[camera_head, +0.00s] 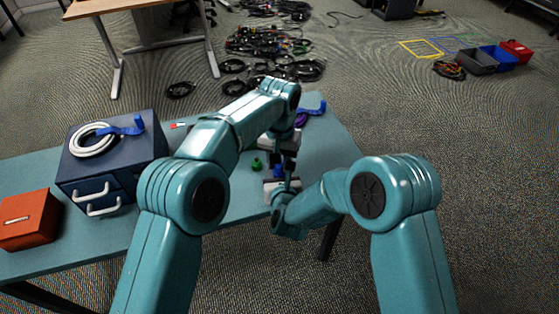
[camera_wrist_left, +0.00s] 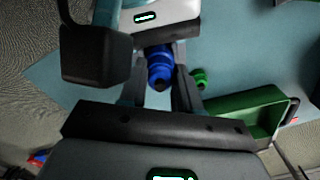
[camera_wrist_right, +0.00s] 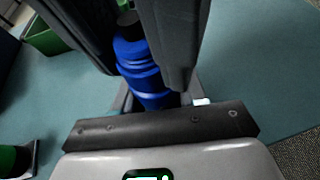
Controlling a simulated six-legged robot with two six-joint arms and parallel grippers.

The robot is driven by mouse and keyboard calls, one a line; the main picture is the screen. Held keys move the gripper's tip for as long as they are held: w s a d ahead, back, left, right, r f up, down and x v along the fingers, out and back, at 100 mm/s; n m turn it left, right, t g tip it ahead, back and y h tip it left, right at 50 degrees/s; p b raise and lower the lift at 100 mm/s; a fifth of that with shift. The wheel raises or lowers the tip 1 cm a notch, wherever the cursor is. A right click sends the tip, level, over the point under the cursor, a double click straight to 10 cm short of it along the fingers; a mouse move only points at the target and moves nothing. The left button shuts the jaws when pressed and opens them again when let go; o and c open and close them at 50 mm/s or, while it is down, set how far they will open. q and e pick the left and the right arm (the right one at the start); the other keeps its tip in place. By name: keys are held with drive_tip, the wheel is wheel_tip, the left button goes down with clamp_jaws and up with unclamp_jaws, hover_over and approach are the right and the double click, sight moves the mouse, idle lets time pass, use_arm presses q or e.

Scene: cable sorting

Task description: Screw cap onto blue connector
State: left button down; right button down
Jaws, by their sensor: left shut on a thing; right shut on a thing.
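The blue connector (camera_wrist_right: 145,70) stands between the fingers of my right gripper (camera_wrist_right: 140,65), with a dark part at its far end. My left gripper (camera_wrist_left: 160,90) is shut around the near end of the blue stack (camera_wrist_left: 160,70), where the cap sits in line with the connector. Where cap and connector join is hidden by the fingers. In the head view, a bit of blue (camera_head: 278,171) shows between the two grippers, the left one above and the right one below, close together over the table.
A green piece (camera_head: 256,164) stands on the table just left of the grippers. A green bin (camera_wrist_left: 245,108) is close by in the left wrist view. A dark blue drawer box (camera_head: 112,160) with a white cable coil and an orange box (camera_head: 28,220) stand at the left.

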use_arm(q)
drive_tip(key=c, duration=0.8)
unclamp_jaws()
drive_tip(key=shift+r, duration=2.25)
drive_tip(key=shift+c, duration=0.4)
wheel_tip(320, 180, up, 2)
drive_tip(key=n, duration=0.3)
drive_tip(key=shift+n, duration=0.4)
drive_tip(key=n, duration=0.1)
drive_tip(key=r+n, duration=0.1)
drive_tip(key=n, duration=0.1)
drive_tip(key=shift+r, duration=0.25)
